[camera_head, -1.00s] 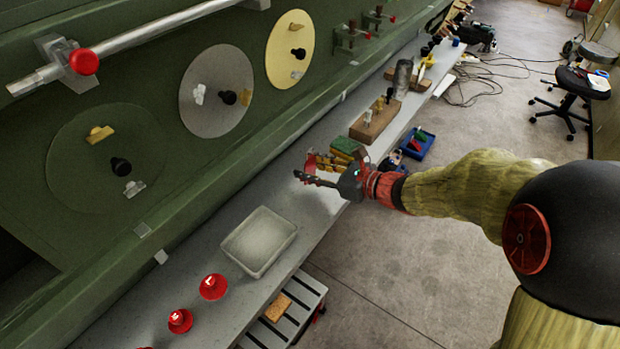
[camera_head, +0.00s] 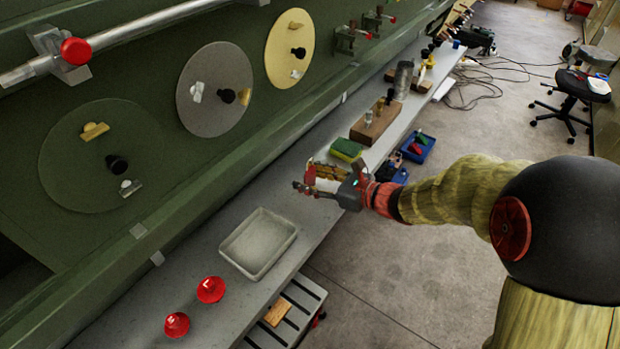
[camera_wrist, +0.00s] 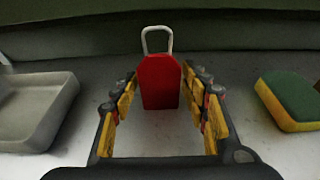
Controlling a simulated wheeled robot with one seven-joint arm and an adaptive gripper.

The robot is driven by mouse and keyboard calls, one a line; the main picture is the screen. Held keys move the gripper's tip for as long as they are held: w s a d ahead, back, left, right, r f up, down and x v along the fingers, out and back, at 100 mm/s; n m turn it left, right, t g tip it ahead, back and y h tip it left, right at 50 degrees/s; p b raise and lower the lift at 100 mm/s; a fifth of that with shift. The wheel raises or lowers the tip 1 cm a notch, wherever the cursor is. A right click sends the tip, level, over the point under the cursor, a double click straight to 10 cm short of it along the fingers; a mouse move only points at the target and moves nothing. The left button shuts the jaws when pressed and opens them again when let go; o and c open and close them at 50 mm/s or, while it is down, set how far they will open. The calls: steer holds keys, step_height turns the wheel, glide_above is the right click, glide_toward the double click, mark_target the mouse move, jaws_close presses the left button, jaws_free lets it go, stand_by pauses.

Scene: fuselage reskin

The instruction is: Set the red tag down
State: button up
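The red tag (camera_wrist: 159,82) with a pale wire loop on top stands upright in the wrist view, on or just above the grey ledge. In the head view, a small red patch of it (camera_head: 310,176) shows at my fingertips. My gripper (camera_wrist: 164,92) is open, with one yellow-padded finger on each side of the tag. In the head view, my gripper (camera_head: 304,177) is low over the ledge (camera_head: 205,262). The exact contact under the tag is hard to tell.
A grey tray (camera_head: 259,243) lies left of my gripper, and a green and yellow sponge (camera_head: 347,149) lies to its right. A wooden block with pegs (camera_head: 376,122) and a blue bin (camera_head: 418,147) are farther along. The green fuselage wall (camera_head: 240,150) rises behind the ledge.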

steer(key=shift+o, duration=0.7)
steer(key=shift+r+p, duration=0.25)
steer(key=shift+p, duration=0.1)
steer(key=p+v, duration=0.3)
steer(key=v, duration=0.9)
steer(key=w+d+r+m+t+h, duration=0.4)
steer(key=w+d+r+m+h, duration=0.3)
steer(key=m, duration=0.6)
steer(key=s+d+r+m+h, duration=0.55)
steer(key=d+m, duration=0.25)
steer(key=m, duration=0.5)
steer(key=s+a+f+m+g, duration=0.2)
steer(key=s+a+m+g, duration=0.1)
steer(key=s+m, duration=0.7)
steer(key=s+a+f+m+g, duration=0.2)
steer(key=s+a+m+g, duration=0.2)
steer(key=s+m, duration=0.6)
steer(key=shift+s+a+y, duration=0.35)
steer(key=shift+s+y, duration=0.1)
steer(key=shift+s, duration=0.7)
